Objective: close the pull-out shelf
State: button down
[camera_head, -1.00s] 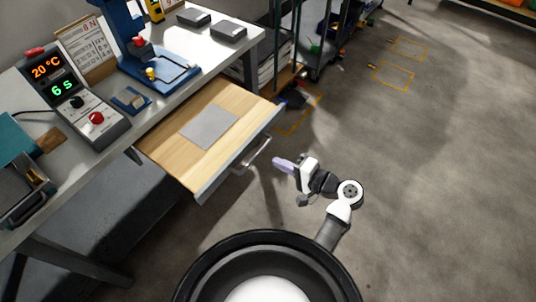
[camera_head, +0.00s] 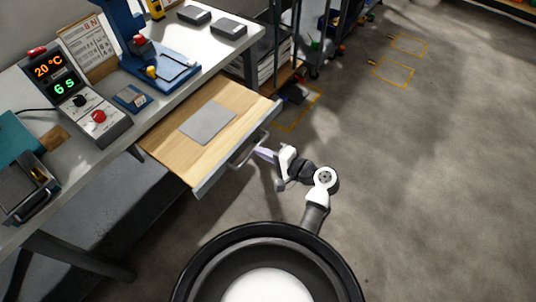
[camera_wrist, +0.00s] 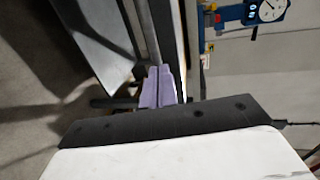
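The pull-out shelf (camera_head: 172,147) is a pale wooden board with a grey metal front, and it sticks well out from under the workbench. A grey sheet (camera_head: 207,122) lies on it. Its bar handle (camera_head: 238,160) is on the front. My gripper (camera_head: 264,154), with lavender fingers, is at the handle's right part, close to the shelf front. In the wrist view the fingers (camera_wrist: 159,87) are side by side with no clear gap, by a long grey bar or edge. I cannot tell whether they touch the handle.
The workbench (camera_head: 184,82) carries a control box with a display (camera_head: 62,85), a blue stand (camera_head: 165,68) and dark boxes (camera_head: 228,28). A rack (camera_head: 290,50) stands beyond the shelf. The floor (camera_head: 430,170) at the right is clear.

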aim_at(190, 109)
jog(key=r+b+x, duration=0.1)
jog(key=x, duration=0.8)
jog(key=r+b+x, duration=0.1)
jog(key=r+x, duration=0.1)
jog(key=x, duration=0.6)
jog(key=a+r+b+x, duration=0.1)
jog(key=r+b+x, duration=0.1)
jog(key=x, duration=0.7)
jog(key=shift+w+a+r, duration=0.15)
jog(key=shift+w+a, duration=0.1)
jog(key=shift+w, duration=0.2)
jog(key=shift+w+a, duration=0.35)
jog(key=shift+a, duration=0.1)
jog(key=shift+r, duration=0.3)
jog(key=shift+a, duration=0.1)
jog(key=shift+r, duration=0.1)
